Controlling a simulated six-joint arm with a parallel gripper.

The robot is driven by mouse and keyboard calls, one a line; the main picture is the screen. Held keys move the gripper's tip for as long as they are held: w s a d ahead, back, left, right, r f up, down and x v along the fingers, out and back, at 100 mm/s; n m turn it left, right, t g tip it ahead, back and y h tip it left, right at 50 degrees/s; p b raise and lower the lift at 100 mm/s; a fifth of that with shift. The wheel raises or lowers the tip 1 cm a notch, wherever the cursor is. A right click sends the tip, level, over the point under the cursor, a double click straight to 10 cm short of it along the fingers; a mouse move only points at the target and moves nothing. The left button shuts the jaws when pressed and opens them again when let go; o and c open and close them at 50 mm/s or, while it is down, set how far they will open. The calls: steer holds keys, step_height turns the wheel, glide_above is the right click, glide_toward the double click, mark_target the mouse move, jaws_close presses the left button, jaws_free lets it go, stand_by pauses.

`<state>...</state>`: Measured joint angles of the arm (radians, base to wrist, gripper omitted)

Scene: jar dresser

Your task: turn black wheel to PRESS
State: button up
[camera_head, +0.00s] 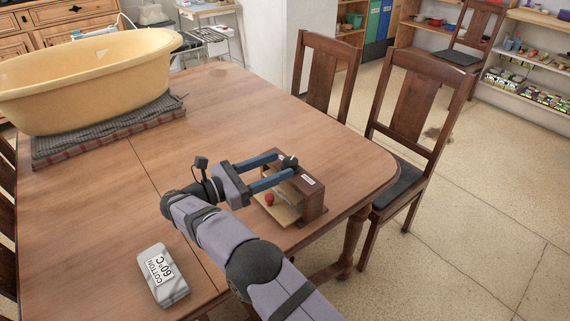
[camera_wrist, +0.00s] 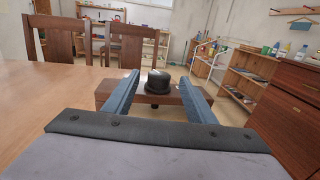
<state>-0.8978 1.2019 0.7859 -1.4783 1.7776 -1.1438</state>
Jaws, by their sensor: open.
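The black wheel (camera_wrist: 158,81) sits on top of a small brown wooden press (camera_wrist: 174,99) in the wrist view. In the head view the wheel (camera_head: 289,161) shows at the top of the press (camera_head: 313,201), close to the far fingertips. My gripper (camera_wrist: 157,88) is open, its blue fingers on either side of the wheel with gaps visible. In the head view my gripper (camera_head: 287,168) reaches over the press from the left. A white label is on the press top; its words are too small to read. A red round thing (camera_head: 269,199) sits at the press's open front.
A grey block (camera_head: 162,275) labelled "COTTON 60°C" lies at the table's near edge. A yellow tub (camera_head: 85,75) stands on a folded cloth (camera_head: 108,132) at the left. Chairs (camera_head: 404,125) stand beyond the press. The middle of the table (camera_head: 220,115) is clear.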

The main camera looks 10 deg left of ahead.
mark_target(295, 158)
steer(key=shift+v, duration=1.1)
steer(key=shift+w+d+f+n+t+y+b, duration=0.1)
steer(key=shift+w+d+n+t+y+b, duration=0.1)
steer(key=shift+d+n+t+y+b, duration=0.55)
steer(key=shift+w+d+f+n+t+y+b, duration=0.2)
steer(key=shift+d+n+t+y+b, duration=0.35)
steer(key=shift+n+t+y+b, duration=0.4)
steer(key=shift+w+d+f+n+t+y+b, duration=0.1)
steer(key=shift+w+d+n+t+y+b, duration=0.15)
steer(key=shift+d+n+t+y+b, duration=0.6)
steer(key=shift+m, duration=0.25)
steer(key=shift+p+x, duration=0.35)
steer(key=shift+x, duration=3.25)
steer(key=shift+w+a+f, duration=0.1)
steer(key=shift+a, duration=0.1)
steer(key=c, duration=1)
steer(key=shift+c, duration=0.2)
